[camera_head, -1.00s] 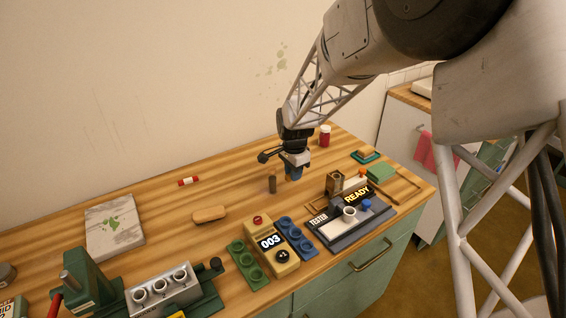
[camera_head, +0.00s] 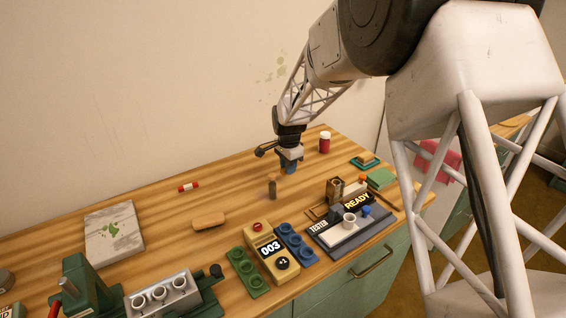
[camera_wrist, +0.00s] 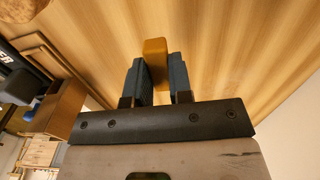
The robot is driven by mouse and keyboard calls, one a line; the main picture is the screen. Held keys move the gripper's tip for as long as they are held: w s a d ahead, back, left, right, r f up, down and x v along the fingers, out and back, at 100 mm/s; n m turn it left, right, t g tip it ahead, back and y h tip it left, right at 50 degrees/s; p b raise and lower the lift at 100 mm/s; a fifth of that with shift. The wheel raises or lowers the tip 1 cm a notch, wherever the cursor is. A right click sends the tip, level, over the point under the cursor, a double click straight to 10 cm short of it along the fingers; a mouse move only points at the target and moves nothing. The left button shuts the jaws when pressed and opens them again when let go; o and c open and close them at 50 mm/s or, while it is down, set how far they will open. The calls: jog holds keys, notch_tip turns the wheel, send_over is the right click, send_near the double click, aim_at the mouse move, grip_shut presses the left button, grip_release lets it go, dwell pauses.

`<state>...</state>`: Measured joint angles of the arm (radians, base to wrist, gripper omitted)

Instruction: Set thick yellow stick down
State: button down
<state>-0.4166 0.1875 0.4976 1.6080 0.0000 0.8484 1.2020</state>
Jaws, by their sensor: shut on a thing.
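My gripper (camera_head: 289,168) hangs above the wooden table, right of centre in the head view. In the wrist view, its two blue-grey fingers (camera_wrist: 157,80) are shut on the thick yellow stick (camera_wrist: 154,64), which sticks out beyond the fingertips. Wood grain shows behind the stick. The head view does not show the stick clearly, as the fingers hide it. I cannot tell whether its lower end touches the table.
A short brown cylinder (camera_head: 272,187) stands just left of my gripper. A red jar (camera_head: 324,143) is behind to the right. The tester (camera_head: 340,235), a blue rack (camera_head: 297,242) and a yellow counter (camera_head: 271,250) are in front. Free wood lies left, around the tan block (camera_head: 209,221).

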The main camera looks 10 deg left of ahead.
jog(key=w+a, duration=0.1)
jog(key=w, duration=0.1)
jog(key=w+a, duration=0.1)
jog(key=w, duration=0.2)
jog(key=w+a, duration=0.1)
jog(key=w, duration=0.2)
jog(key=shift+a+f, duration=0.2)
jog(key=shift+f, duration=0.2)
jog(key=shift+f, duration=0.1)
jog(key=shift+f, duration=1.7)
jog(key=shift+f, duration=0.1)
jog(key=c, duration=1)
grip_release()
jog(key=shift+r, duration=6.1)
